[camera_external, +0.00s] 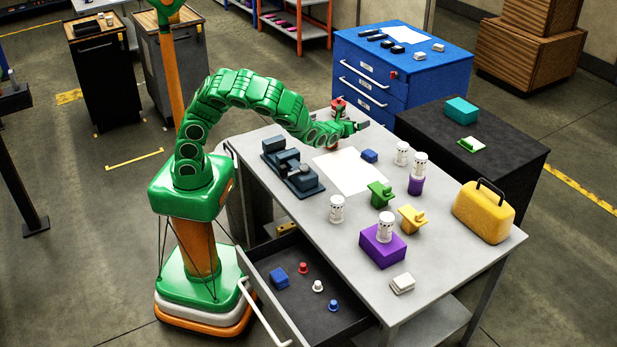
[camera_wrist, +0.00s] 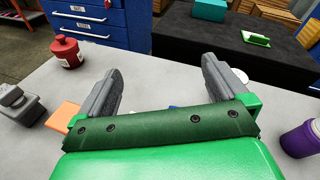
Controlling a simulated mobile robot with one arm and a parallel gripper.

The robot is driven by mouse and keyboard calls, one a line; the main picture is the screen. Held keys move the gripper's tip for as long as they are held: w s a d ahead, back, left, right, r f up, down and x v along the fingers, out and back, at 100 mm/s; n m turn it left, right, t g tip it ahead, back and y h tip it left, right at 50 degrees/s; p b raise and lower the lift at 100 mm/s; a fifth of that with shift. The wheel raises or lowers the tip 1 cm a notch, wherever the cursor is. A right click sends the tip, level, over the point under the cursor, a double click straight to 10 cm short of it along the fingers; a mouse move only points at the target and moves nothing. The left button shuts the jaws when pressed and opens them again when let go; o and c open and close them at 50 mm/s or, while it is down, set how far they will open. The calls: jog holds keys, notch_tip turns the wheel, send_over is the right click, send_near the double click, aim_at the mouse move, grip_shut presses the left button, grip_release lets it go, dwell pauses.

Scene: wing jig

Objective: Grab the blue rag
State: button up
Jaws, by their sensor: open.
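A small folded blue item (camera_external: 369,156), which looks like the blue rag, lies on the grey table (camera_external: 440,235) beside a white sheet. Another blue block-like item (camera_external: 279,278) lies in the open drawer; I cannot tell for sure which is cloth. My gripper (camera_external: 358,126) is open and empty above the far part of the table, just beyond the blue item. In the wrist view my gripper (camera_wrist: 165,90) has its two grey fingers spread wide. Only a sliver of blue (camera_wrist: 173,107) shows between them, mostly hidden by the gripper body.
A red canister (camera_wrist: 66,52) stands near the far table edge. White perforated jars (camera_external: 402,153), green (camera_external: 380,195) and yellow (camera_external: 411,218) clamps, a purple box (camera_external: 383,246) and a yellow case (camera_external: 484,211) occupy the table. A dark vise-like tool (camera_external: 292,170) sits at left.

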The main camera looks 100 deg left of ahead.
aim_at(371, 152)
jog(key=w+d+f+m+h, duration=0.1)
jog(key=f, duration=0.3)
jog(key=w+d+f+m+h, duration=0.1)
jog(key=f+m, duration=0.1)
jog(key=f, duration=0.2)
jog(key=d+f+m+h, duration=0.1)
jog(key=f+m, duration=0.1)
jog(key=f, duration=0.3)
jog(key=shift+w+d+f+t+h, duration=0.1)
jog(key=shift+w+t+h, duration=0.3)
jog(key=shift+r+x, duration=0.15)
jog(key=shift+x, duration=1.75)
jog(key=shift+r+x, duration=0.1)
jog(key=shift+x, duration=1.85)
jog(key=shift+w, duration=0.1)
jog(key=shift+c, duration=0.3)
jog(key=c, duration=0.9)
jog(key=shift+r, duration=0.75)
jog(key=s+d+r, duration=0.2)
jog(key=s+r, duration=0.1)
jog(key=s, duration=0.1)
jog(key=s+d+r, duration=0.2)
jog(key=s+r, duration=0.2)
jog(key=s+d+r, duration=0.2)
jog(key=s+r, duration=0.2)
jog(key=shift+s+d+r, duration=0.15)
jog(key=shift+d+r, duration=0.05)
jog(key=shift+d, duration=0.1)
